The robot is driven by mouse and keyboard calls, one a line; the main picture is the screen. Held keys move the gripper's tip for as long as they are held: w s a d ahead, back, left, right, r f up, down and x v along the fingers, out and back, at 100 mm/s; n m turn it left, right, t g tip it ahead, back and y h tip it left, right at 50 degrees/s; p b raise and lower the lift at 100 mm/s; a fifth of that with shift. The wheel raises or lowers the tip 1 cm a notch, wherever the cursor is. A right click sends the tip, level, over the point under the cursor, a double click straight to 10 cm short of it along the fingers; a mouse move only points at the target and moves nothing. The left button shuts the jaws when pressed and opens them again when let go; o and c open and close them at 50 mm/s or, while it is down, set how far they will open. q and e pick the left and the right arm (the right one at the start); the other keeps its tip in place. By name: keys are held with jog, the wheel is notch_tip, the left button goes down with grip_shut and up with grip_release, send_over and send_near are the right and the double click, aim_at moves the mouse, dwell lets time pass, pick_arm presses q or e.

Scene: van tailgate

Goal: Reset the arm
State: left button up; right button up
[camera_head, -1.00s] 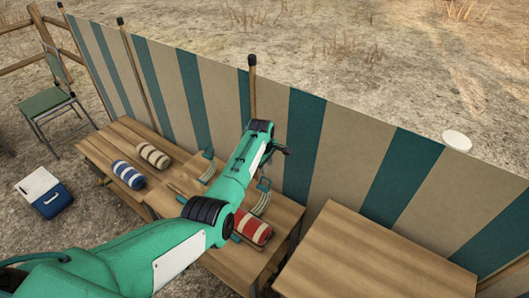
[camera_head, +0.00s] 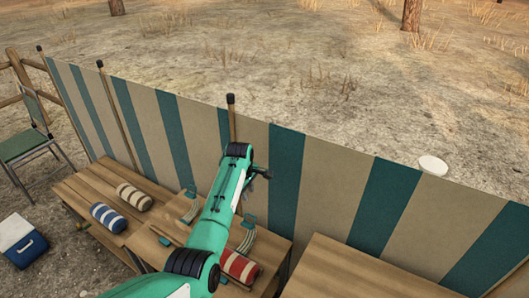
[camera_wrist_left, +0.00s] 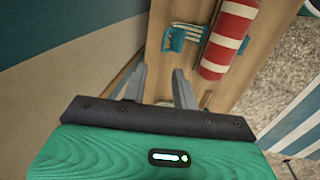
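My left arm reaches in over the wooden tables in the head view, with its gripper (camera_head: 258,180) beyond the forearm, small and partly hidden there. In the left wrist view the two grey fingers (camera_wrist_left: 158,84) stand apart with nothing between them. A red-and-white striped roll (camera_wrist_left: 229,35) lies on the wooden table below and beyond the fingers. It also shows in the head view (camera_head: 241,267), partly behind my arm. A teal bracket-like item (camera_wrist_left: 184,38) lies beside the roll. My right gripper is in neither view.
A striped windbreak (camera_head: 330,185) stands close behind the tables. A blue-striped roll (camera_head: 108,217) and a beige-striped roll (camera_head: 134,197) lie on the left table (camera_head: 90,187). A bare table (camera_head: 350,272) stands at right. A cooler (camera_head: 22,240) and a chair (camera_head: 28,145) are at left.

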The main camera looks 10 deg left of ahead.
pick_arm(q)
jog(key=s+a+f+m, duration=0.2)
jog(key=s+f, duration=0.1)
jog(key=s, duration=0.4)
jog(key=s+a+f+m+t+y, duration=0.1)
jog(key=s+a+f+m, duration=0.15)
jog(key=s, duration=0.55)
jog(key=s+a+f+m, duration=0.1)
jog(key=s+f+m, duration=0.2)
jog(key=s, duration=0.4)
jog(key=s+d+r+m, duration=0.1)
jog(key=s+r+m, duration=0.3)
jog(key=s, duration=0.9)
jog(key=s+d+r+m, duration=0.1)
jog(key=s+r+m, duration=0.35)
jog(key=s, duration=0.85)
notch_tip(320, 180, down, 31)
jog(key=s+a+f+g, duration=0.1)
jog(key=s+a+f, duration=0.2)
jog(key=s+f, duration=1.6)
jog(key=shift+s+f+g, duration=0.2)
jog(key=shift+s+g, duration=0.2)
jog(key=shift+s, duration=0.05)
